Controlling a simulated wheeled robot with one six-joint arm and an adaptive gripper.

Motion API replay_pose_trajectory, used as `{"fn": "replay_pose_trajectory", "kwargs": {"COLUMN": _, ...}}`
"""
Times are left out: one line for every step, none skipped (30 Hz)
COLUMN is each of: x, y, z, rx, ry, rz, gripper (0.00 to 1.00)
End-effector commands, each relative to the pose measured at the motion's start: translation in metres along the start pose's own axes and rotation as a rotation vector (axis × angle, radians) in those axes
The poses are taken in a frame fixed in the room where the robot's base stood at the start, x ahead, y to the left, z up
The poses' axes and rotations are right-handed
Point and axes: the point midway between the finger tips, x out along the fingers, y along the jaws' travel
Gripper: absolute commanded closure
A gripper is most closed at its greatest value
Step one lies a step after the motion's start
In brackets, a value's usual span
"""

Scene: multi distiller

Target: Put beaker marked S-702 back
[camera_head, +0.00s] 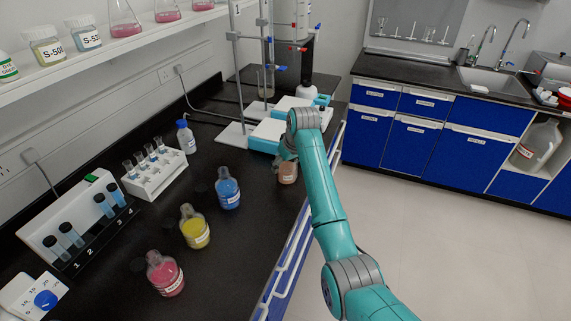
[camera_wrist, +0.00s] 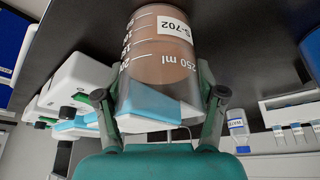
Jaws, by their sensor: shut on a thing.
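The beaker marked S-702 (camera_wrist: 158,62) holds a brown-orange liquid and fills the top middle of the wrist view, its label and 250 ml scale readable. My gripper (camera_wrist: 160,97) is shut on its sides, one finger on each. In the head view the beaker (camera_head: 288,173) shows below my gripper (camera_head: 280,158), near the right edge of the black bench, right of the blue bottle. Its upper part is hidden by my gripper. I cannot tell whether its base touches the bench.
A blue bottle (camera_head: 228,190), a yellow bottle (camera_head: 194,228) and a pink bottle (camera_head: 165,273) stand on the bench (camera_head: 235,265). White and blue devices (camera_head: 268,132) stand behind the beaker. A white tube rack (camera_head: 155,175) and a water bottle (camera_head: 186,138) are at left.

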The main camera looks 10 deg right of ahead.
Motion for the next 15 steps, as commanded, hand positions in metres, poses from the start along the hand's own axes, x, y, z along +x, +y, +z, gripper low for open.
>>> {"fn": "replay_pose_trajectory", "kwargs": {"x": -0.0006, "y": 0.0001, "z": -0.0005, "rx": 0.000, "ry": 0.001, "rz": 0.000, "gripper": 0.77}}
{"fn": "replay_pose_trajectory", "kwargs": {"x": -0.0006, "y": 0.0000, "z": -0.0005, "rx": 0.000, "ry": 0.001, "rz": 0.000, "gripper": 0.77}}
{"fn": "replay_pose_trajectory", "kwargs": {"x": -0.0002, "y": 0.0000, "z": -0.0003, "rx": 0.000, "ry": 0.001, "rz": 0.000, "gripper": 0.77}}
{"fn": "replay_pose_trajectory", "kwargs": {"x": 0.0003, "y": 0.0000, "z": 0.0000, "rx": 0.000, "ry": 0.001, "rz": 0.000, "gripper": 0.77}}
{"fn": "replay_pose_trajectory", "kwargs": {"x": 0.0010, "y": 0.0000, "z": 0.0003, "rx": 0.000, "ry": 0.000, "rz": 0.000, "gripper": 0.77}}
{"fn": "replay_pose_trajectory", "kwargs": {"x": 0.0019, "y": -0.0001, "z": 0.0007, "rx": 0.000, "ry": 0.000, "rz": 0.000, "gripper": 0.77}}
{"fn": "replay_pose_trajectory", "kwargs": {"x": 0.0022, "y": -0.0001, "z": 0.0010, "rx": 0.000, "ry": 0.000, "rz": 0.000, "gripper": 0.26}}
{"fn": "replay_pose_trajectory", "kwargs": {"x": 0.0021, "y": -0.0001, "z": 0.0009, "rx": 0.000, "ry": 0.000, "rz": 0.000, "gripper": 0.18}}
{"fn": "replay_pose_trajectory", "kwargs": {"x": 0.0021, "y": -0.0001, "z": 0.0009, "rx": 0.000, "ry": -0.001, "rz": 0.000, "gripper": 0.08}}
{"fn": "replay_pose_trajectory", "kwargs": {"x": 0.0021, "y": -0.0001, "z": 0.0009, "rx": 0.000, "ry": -0.001, "rz": 0.000, "gripper": 0.06}}
{"fn": "replay_pose_trajectory", "kwargs": {"x": 0.0021, "y": -0.0001, "z": 0.0009, "rx": 0.000, "ry": -0.001, "rz": 0.000, "gripper": 0.06}}
{"fn": "replay_pose_trajectory", "kwargs": {"x": 0.0021, "y": -0.0001, "z": 0.0009, "rx": 0.000, "ry": -0.001, "rz": 0.000, "gripper": 0.06}}
{"fn": "replay_pose_trajectory", "kwargs": {"x": 0.0020, "y": 0.0000, "z": 0.0009, "rx": 0.000, "ry": -0.001, "rz": 0.000, "gripper": 0.06}}
{"fn": "replay_pose_trajectory", "kwargs": {"x": 0.0020, "y": 0.0000, "z": 0.0009, "rx": 0.000, "ry": -0.001, "rz": 0.000, "gripper": 0.06}}
{"fn": "replay_pose_trajectory", "kwargs": {"x": 0.0020, "y": -0.0001, "z": 0.0009, "rx": 0.000, "ry": -0.001, "rz": 0.000, "gripper": 0.06}}
